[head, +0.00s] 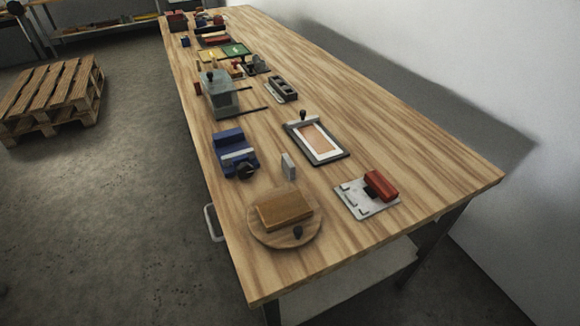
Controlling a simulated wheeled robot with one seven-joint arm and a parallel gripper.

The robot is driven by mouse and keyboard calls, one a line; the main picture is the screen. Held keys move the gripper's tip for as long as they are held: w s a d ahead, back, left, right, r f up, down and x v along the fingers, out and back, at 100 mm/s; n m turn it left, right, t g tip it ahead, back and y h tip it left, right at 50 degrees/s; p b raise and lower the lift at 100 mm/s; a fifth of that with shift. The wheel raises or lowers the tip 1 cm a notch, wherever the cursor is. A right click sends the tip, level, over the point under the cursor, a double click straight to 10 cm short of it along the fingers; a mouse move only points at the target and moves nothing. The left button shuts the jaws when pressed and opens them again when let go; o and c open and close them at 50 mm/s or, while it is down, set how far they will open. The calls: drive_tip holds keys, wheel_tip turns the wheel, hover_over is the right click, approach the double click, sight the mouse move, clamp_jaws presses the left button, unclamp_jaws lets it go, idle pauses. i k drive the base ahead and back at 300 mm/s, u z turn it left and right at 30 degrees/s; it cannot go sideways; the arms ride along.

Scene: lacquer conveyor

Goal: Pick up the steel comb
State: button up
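A small grey upright plate (288,166) stands on the wooden workbench (420,165), between the blue vise and the framed board. It may be the steel comb, but it is too small to make out any teeth. My gripper is not in view, so nothing shows of its state or what it holds.
Near the plate are a round wooden board (277,241) with a brown block (285,209), a blue vise (236,152), a framed board (318,143) and a white plate with a red block (381,184). Several other items crowd the far end. The bench's right side is clear. A pallet (55,93) lies left.

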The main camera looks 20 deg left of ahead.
sight(288, 168)
drive_tip(key=z, duration=0.5)
drive_tip(key=k, duration=1.3)
drive_tip(key=u, duration=0.35)
drive_tip(key=i, duration=1)
drive_tip(key=z, duration=0.05)
